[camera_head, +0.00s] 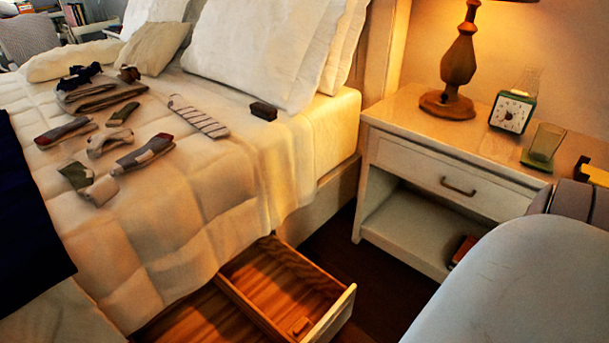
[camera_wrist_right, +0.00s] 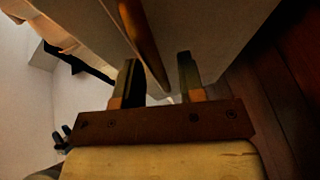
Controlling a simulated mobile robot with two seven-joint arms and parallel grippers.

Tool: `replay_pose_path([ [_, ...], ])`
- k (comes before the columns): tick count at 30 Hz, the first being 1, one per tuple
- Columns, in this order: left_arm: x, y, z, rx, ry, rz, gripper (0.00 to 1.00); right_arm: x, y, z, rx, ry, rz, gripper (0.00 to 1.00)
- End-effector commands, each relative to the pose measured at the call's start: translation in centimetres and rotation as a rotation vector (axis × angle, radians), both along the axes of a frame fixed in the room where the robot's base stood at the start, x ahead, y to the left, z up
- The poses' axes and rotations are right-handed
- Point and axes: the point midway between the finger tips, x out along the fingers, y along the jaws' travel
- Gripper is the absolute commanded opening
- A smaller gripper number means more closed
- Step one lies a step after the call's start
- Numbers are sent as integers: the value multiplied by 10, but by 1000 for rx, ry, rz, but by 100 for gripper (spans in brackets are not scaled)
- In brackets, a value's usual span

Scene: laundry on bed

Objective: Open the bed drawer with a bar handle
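The wooden bed drawer (camera_head: 285,275) is pulled out from under the bed at the bottom of the head view. Its inside and a divider show. Its pale front panel (camera_head: 333,316) stands out over the dark floor, and the outer face and handle are hidden. In the right wrist view, my right gripper (camera_wrist_right: 160,80) has its two fingers apart. A narrow brown bar or edge (camera_wrist_right: 140,35) runs between them beside a grey panel (camera_wrist_right: 205,30); I cannot tell whether it is the handle. My left gripper is in no view.
The bed (camera_head: 165,225) holds pillows, socks and other small clothes. A nightstand (camera_head: 405,240) at right has a shut drawer with a handle (camera_head: 458,187), and a lamp (camera_head: 458,65), clock (camera_head: 512,112) and glass (camera_head: 543,145) on top. My pale arm link fills the lower right.

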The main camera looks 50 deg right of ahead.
Motion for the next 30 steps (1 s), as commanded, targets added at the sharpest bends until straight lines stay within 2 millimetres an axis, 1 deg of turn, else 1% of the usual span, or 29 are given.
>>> replay_pose_path([
  [6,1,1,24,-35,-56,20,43,-41,-20,12,-1,4,-1,36],
  [12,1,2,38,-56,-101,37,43,-81,-38,19,-1,3,-2,36],
  [15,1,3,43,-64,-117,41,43,-96,-45,22,-1,3,-1,36],
  [18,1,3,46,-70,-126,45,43,-107,-50,24,-1,2,-1,36],
  [21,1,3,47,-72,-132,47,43,-113,-53,25,-2,0,-1,36],
  [30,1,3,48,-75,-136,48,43,-115,-54,25,-1,0,-1,36],
])
